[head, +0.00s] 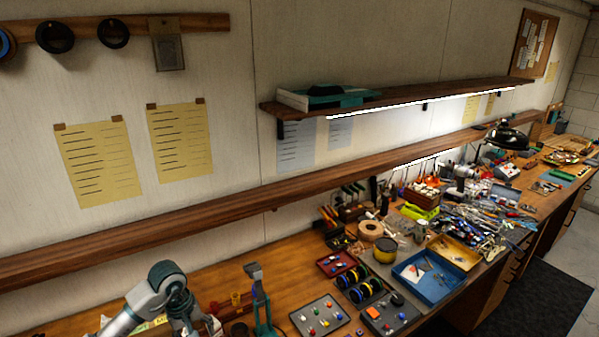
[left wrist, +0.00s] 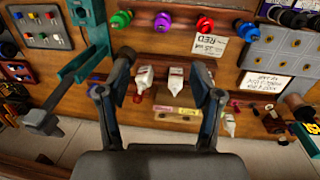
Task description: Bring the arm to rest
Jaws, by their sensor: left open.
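My left arm (head: 150,300) comes in at the bottom left of the head view, grey with a teal joint, bent over the wooden bench. Its gripper is not clear there, being low at the frame edge. In the left wrist view my left gripper (left wrist: 163,72) is open, its two dark fingers spread apart with nothing held between them. Two small white bottles (left wrist: 144,78) (left wrist: 176,79) show beyond the gap between the fingers. My right arm and right gripper are in neither view.
A teal stand (head: 263,305) rises from the bench right of my arm. Parts trays (head: 320,316), a blue tray (head: 430,290) and tools crowd the bench to the right. A long wooden shelf (head: 200,226) runs along the wall behind. Coloured knobs (left wrist: 162,22) show in the wrist view.

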